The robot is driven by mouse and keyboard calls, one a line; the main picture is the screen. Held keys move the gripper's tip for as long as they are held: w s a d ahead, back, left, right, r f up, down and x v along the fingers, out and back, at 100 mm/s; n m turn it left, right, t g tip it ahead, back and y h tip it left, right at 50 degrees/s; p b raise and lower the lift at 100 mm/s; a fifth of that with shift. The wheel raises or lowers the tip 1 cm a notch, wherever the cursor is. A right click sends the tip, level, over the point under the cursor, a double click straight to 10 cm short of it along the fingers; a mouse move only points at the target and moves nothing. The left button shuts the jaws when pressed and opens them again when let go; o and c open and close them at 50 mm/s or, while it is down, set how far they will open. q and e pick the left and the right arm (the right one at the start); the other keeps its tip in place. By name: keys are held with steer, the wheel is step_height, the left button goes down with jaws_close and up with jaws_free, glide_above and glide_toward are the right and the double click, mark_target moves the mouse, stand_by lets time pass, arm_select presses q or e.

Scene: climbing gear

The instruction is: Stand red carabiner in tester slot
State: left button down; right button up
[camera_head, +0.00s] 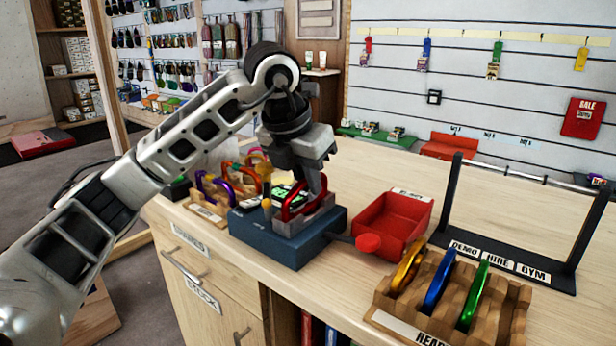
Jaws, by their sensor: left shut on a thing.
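The red carabiner (293,212) stands roughly upright at the grey slot piece (318,216) on top of the blue tester (275,241). My left gripper (309,184) comes down from above and is shut on the red carabiner. The fingers hide part of it, and I cannot tell whether its lower edge is fully seated in the slot. The tester has a lever with a red knob (368,243) on its right side. My right gripper is not in view.
A wooden rack with purple and other carabiners (215,190) is left of the tester. A red tray (398,222) stands to its right. A wooden READY rack (500,310) holds yellow, blue and green carabiners. A black frame (450,200) stands behind it.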

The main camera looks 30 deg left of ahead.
arm_select(q)
steer(key=shift+f+b, duration=0.4)
steer(key=shift+f, duration=0.15)
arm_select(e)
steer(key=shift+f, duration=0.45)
arm_select(q)
steer(key=c, duration=1.4)
jaws_free()
steer(key=shift+s+r, duration=0.1)
steer(key=shift+r, duration=0.2)
steer(key=p+v, duration=0.3)
steer(key=v, duration=1.2)
steer(key=shift+r+p, duration=0.15)
steer(key=shift+p, duration=0.15)
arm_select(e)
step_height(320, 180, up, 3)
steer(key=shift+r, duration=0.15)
